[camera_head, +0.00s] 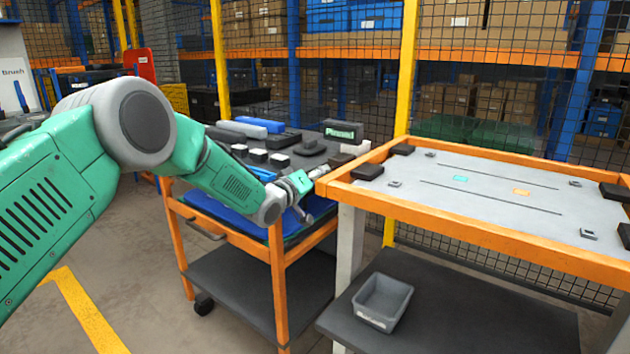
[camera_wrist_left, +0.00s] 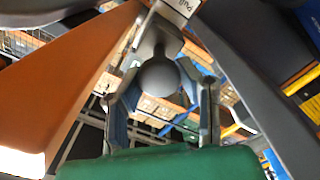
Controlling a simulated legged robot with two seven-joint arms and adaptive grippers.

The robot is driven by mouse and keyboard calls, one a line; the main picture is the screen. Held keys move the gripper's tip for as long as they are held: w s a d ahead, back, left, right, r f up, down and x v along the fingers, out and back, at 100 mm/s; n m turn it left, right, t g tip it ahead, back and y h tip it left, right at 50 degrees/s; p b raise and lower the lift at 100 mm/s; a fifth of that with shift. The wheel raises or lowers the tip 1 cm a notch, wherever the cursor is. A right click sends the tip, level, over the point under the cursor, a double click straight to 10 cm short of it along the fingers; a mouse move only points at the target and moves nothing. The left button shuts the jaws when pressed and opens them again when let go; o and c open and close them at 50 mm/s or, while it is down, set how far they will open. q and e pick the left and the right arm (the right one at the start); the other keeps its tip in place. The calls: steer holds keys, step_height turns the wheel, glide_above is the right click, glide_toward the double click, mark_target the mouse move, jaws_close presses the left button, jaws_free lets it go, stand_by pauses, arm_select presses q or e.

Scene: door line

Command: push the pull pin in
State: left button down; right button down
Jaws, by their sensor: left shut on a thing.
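The pull pin shows in the left wrist view as a round grey knob (camera_wrist_left: 158,76) on a darker stem. A white label (camera_wrist_left: 180,5) reading "Pull" is partly visible beyond it. My left gripper (camera_head: 318,175) is at the near-left corner of the orange-framed table (camera_head: 480,237), between that table and the trolley. In the left wrist view its two fingers (camera_wrist_left: 160,90) stand on either side of the knob and are closed on it. In the head view the pin is too small and covered to make out clearly. My right gripper is not in view.
An orange trolley (camera_head: 278,285) with a blue tray and several dark and blue parts stands left of the table. A grey bin (camera_head: 382,302) sits on the lower shelf. A yellow post (camera_head: 403,70) and mesh fence stand behind. The grey tabletop (camera_head: 430,190) is mostly clear.

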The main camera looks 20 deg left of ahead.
arm_select(q)
steer(key=c, duration=1.3)
jaws_free()
steer(key=shift+o, duration=0.9)
steer(key=shift+w+f, duration=0.2)
steer(key=shift+a, duration=0.1)
steer(key=shift+s+r, duration=0.1)
steer(key=shift+r, duration=0.05)
steer(key=shift+s, duration=0.1)
steer(key=v, duration=1.1)
steer(key=shift+s+a, duration=0.15)
steer(key=shift+s, duration=0.15)
